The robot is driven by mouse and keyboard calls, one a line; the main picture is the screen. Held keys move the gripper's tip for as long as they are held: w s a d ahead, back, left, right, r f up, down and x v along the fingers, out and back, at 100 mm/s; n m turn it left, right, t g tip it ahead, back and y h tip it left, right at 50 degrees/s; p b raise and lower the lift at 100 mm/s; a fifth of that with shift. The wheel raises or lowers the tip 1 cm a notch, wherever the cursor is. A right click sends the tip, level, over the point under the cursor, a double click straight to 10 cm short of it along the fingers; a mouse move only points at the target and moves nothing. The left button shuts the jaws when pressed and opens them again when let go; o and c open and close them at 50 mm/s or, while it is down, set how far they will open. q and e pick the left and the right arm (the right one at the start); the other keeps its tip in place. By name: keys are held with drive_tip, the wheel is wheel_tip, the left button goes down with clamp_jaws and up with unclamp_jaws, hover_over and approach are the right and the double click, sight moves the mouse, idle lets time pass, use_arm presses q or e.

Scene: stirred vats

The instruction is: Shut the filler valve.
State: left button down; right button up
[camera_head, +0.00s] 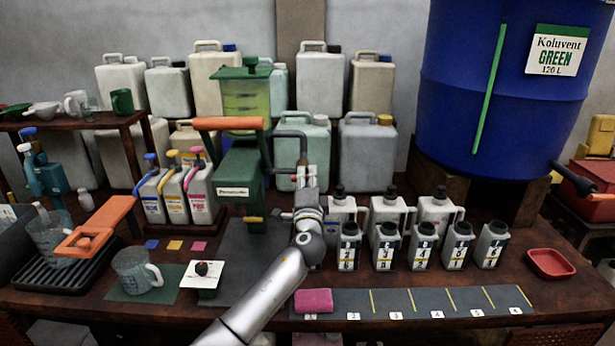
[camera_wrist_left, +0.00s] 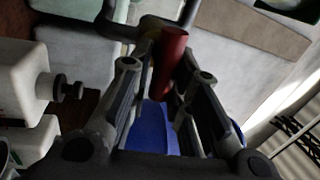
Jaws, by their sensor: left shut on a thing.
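The green filler machine (camera_head: 243,175) stands at the middle back of the table, with an orange bar across it and a clear tank of green liquid on top. A dark grey bent pipe (camera_head: 288,134) reaches right from it, and a dark red handle (camera_head: 303,148) stands at its end. My left gripper (camera_head: 307,178) is at this handle from below. In the left wrist view the red handle (camera_wrist_left: 171,62) lies between the fingers of my left gripper (camera_wrist_left: 168,82), which is shut on it. The fingers partly hide the handle. My right gripper is not in view.
Several white bottles with black caps (camera_head: 383,245) stand close to the right of my left arm. A numbered grey mat (camera_head: 455,303) with a pink sponge (camera_head: 314,300) lies in front. A large blue vat (camera_head: 490,75) stands at the right.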

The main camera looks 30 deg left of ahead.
use_arm(q)
drive_tip(key=shift+r+m, duration=0.15)
drive_tip(key=shift+m, duration=0.45)
drive_tip(key=c, duration=1.4)
unclamp_jaws()
drive_tip(key=shift+h, duration=0.3)
drive_tip(key=v, duration=1.2)
drive_tip(key=shift+f, duration=0.3)
